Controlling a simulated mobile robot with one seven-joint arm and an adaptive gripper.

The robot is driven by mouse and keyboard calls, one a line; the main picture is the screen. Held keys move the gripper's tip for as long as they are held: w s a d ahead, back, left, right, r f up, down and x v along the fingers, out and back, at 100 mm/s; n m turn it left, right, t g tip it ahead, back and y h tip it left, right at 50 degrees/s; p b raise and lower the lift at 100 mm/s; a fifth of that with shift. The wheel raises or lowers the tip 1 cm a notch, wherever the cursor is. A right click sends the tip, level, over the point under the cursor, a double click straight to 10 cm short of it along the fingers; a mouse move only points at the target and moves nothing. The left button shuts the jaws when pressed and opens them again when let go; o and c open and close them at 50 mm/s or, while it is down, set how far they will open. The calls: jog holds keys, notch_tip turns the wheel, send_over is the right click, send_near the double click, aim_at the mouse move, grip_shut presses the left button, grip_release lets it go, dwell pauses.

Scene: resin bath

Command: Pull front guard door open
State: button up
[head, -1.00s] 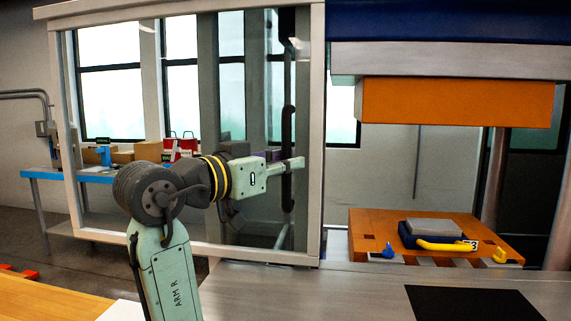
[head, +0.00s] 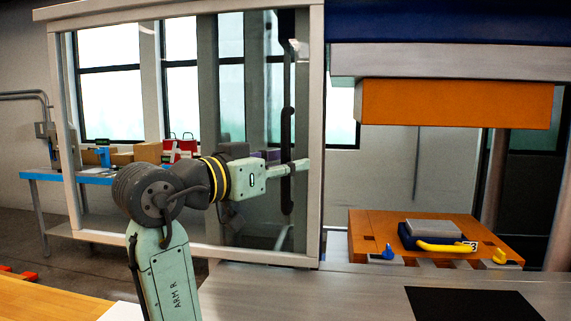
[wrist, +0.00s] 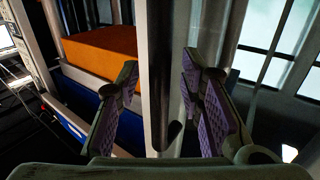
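The front guard door is a clear pane in a pale frame (head: 312,120), standing left of the press opening, which shows uncovered. A black vertical handle (head: 288,120) is on the door near its right edge. My gripper (head: 290,167) is at the lower part of the handle. In the wrist view, the handle (wrist: 160,80) runs between the two purple-padded fingers of my gripper (wrist: 160,66). A gap shows on each side, so the fingers are open around the handle, not clamped on it.
Right of the door, an orange press block (head: 455,104) hangs above an orange lower block (head: 365,225) with a yellow-handled item (head: 440,246) on it. A grey ledge (head: 370,290) with a black mat (head: 475,304) lies in front. A blue bench (head: 60,177) stands behind at left.

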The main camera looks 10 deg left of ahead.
jog(key=v, duration=1.2)
